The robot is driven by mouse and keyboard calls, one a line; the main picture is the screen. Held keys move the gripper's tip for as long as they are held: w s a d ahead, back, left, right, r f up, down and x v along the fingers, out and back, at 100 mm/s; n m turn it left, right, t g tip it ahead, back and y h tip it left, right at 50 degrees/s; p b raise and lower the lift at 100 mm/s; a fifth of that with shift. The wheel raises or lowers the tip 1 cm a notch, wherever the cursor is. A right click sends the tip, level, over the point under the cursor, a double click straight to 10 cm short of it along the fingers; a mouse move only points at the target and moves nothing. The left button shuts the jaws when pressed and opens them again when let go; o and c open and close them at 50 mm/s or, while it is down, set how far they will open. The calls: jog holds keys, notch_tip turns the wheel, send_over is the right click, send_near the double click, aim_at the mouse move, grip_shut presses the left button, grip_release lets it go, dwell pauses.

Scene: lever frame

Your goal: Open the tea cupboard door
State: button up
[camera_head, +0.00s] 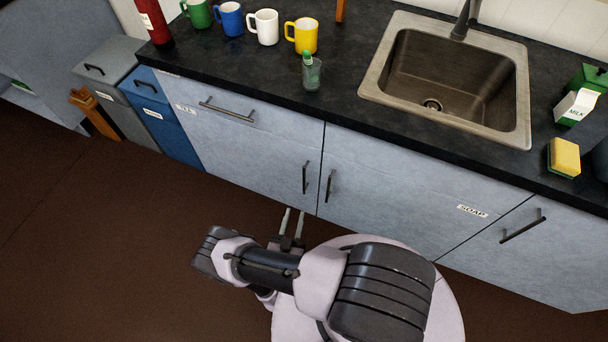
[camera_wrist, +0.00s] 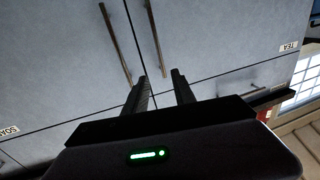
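The tea cupboard door (camera_head: 250,150) is the pale blue-grey door left of the middle seam, shut flush with the front. Its TEA label shows in the wrist view (camera_wrist: 288,47). Its dark upright bar handle (camera_head: 305,178) stands by the seam; it also shows in the wrist view (camera_wrist: 155,38). My gripper (camera_head: 293,220) is open and empty, below and slightly left of that handle in the head view. In the wrist view the two fingers (camera_wrist: 162,86) point at the doors, and the handle's near end shows between their tips; the remaining distance is unclear.
The SOAP door (camera_head: 400,185), also shut, has a similar handle (camera_head: 329,186) close by across the seam. A drawer handle (camera_head: 226,110) is above the tea door. Mugs and a sink (camera_head: 450,75) are on the counter. The brown floor (camera_head: 120,250) at left is clear.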

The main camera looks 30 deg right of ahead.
aim_at(304, 177)
jog(key=b+x, duration=0.3)
jog(key=x, duration=1.2)
jog(key=shift+w+d+f, duration=0.1)
jog(key=shift+w+f, duration=0.05)
jog(key=shift+w, duration=0.1)
jog(key=shift+w+d+b, duration=0.35)
jog(key=shift+w+d, duration=0.05)
jog(key=shift+w, duration=0.05)
jog(key=shift+c, duration=0.4)
grip_shut()
jog(key=shift+s, duration=0.1)
